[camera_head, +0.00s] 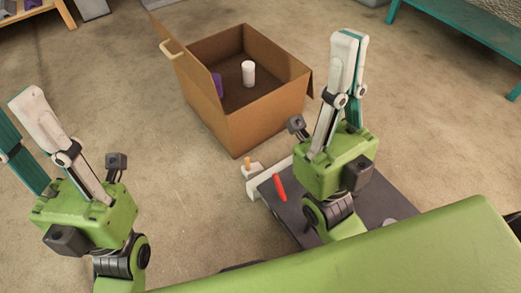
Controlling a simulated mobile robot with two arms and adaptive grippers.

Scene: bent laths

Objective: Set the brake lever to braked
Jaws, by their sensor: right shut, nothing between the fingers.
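A red lever (280,187), which looks like the brake lever, sits near the left edge of a dark grey flat platform (290,215). It stands tilted; which setting this is I cannot tell. My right gripper (349,37) is shut and empty, its fingers pointing up and away, to the right of and above the lever in the picture. My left gripper (14,112) is at the far left, away from the lever, with its fingers apart and nothing seen between them. The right gripper's body and wrist hide part of the platform.
A white block with a small orange peg (247,164) is at the platform's left corner. An open cardboard box (258,125) behind it holds a white cylinder (248,74) and a purple thing (218,84). A teal-framed bench (455,32) stands at the upper right.

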